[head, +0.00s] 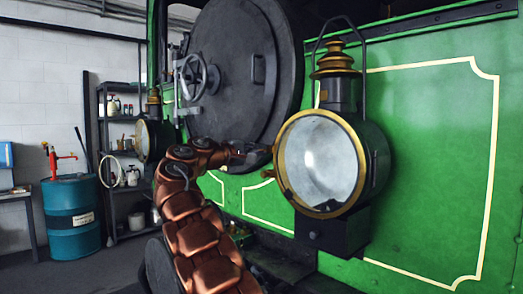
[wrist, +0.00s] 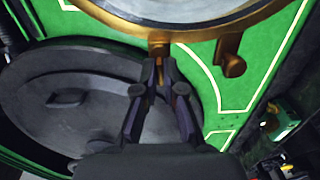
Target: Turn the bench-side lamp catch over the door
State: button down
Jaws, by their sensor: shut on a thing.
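A round lamp (head: 322,163) with a brass rim and pale glass door is on the green front at the right; its rim also shows at the top of the wrist view (wrist: 207,30). My gripper (wrist: 163,66) is shut on a small brass catch (wrist: 159,43) at this rim. In the head view my gripper (head: 266,152) is at the rim's left side, and the catch is hard to make out there. A brass knob (wrist: 231,62) stands out from the rim beside the catch, apart from my fingers. A second, similar lamp (head: 146,139) is farther left.
The large dark round door (head: 235,65) is behind my arm, with a handwheel (head: 199,77) on it. A blue drum (head: 71,215), a shelf rack (head: 120,130) and a bench edge (head: 16,196) are at the left. Floor between drum and vehicle looks clear.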

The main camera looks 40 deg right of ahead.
jog(key=shift+s+d, duration=0.1)
jog(key=shift+s, duration=0.05)
jog(key=c, duration=1.5)
grip_release()
jog(key=shift+s, duration=0.1)
jog(key=shift+o, duration=1.1)
jog(key=a, duration=1.2)
